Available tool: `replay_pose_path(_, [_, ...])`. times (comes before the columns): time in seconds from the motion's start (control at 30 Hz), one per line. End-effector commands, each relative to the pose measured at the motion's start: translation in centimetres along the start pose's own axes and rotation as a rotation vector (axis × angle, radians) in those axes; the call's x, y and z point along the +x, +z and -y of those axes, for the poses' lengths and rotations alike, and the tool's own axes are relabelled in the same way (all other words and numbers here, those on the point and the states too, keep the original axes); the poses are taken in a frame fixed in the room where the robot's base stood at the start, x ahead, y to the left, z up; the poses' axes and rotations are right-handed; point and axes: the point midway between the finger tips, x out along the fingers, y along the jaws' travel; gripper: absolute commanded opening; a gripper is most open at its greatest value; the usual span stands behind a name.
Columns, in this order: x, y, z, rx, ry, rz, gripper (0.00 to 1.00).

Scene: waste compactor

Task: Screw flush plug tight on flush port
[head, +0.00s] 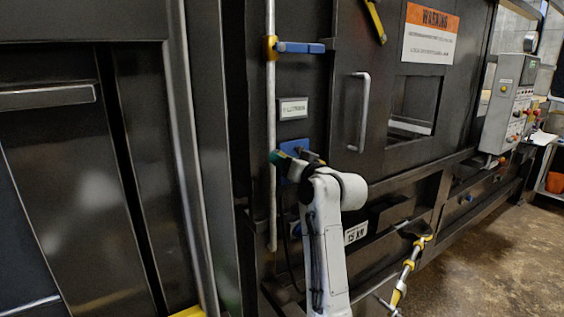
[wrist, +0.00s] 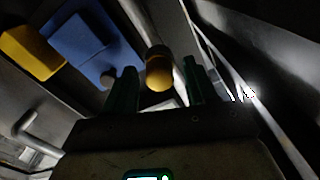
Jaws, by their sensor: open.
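In the wrist view, my gripper (wrist: 158,78) is open, with one dark green finger on each side of a round yellow-brass piece (wrist: 159,72). The piece appears between or just beyond the fingertips, and I see no clear contact. I take it to be the flush plug or port; I cannot tell which, nor whether two parts are joined. In the head view, my gripper (head: 281,158) is at the machine's front beside the vertical pipe. The brass piece is hidden there by my gripper and wrist.
A blue block (wrist: 90,48) and a yellow block (wrist: 32,52) lie left of the fingers in the wrist view. In the head view, a vertical pipe (head: 271,110), a blue lever (head: 300,47), a door handle (head: 363,112) and a yellow-banded bar (head: 407,268) surround my arm.

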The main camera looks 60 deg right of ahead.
Motion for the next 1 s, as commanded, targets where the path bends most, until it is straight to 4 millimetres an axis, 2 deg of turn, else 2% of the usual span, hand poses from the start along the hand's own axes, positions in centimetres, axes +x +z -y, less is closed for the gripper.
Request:
replay_pose_path(0.2, [-0.02, 0.18, -0.15, -0.273, 0.001, -0.001, 0.56])
replay_pose_path(0.47, [-0.02, 0.06, -0.08, -0.442, 0.001, 0.0, 0.56])
replay_pose_path(0.8, [-0.03, 0.08, -0.12, -0.828, 0.001, -0.001, 0.56])
replay_pose_path(1.0, [-0.02, -0.07, -0.02, -0.864, 0.0, 0.0, 0.56])
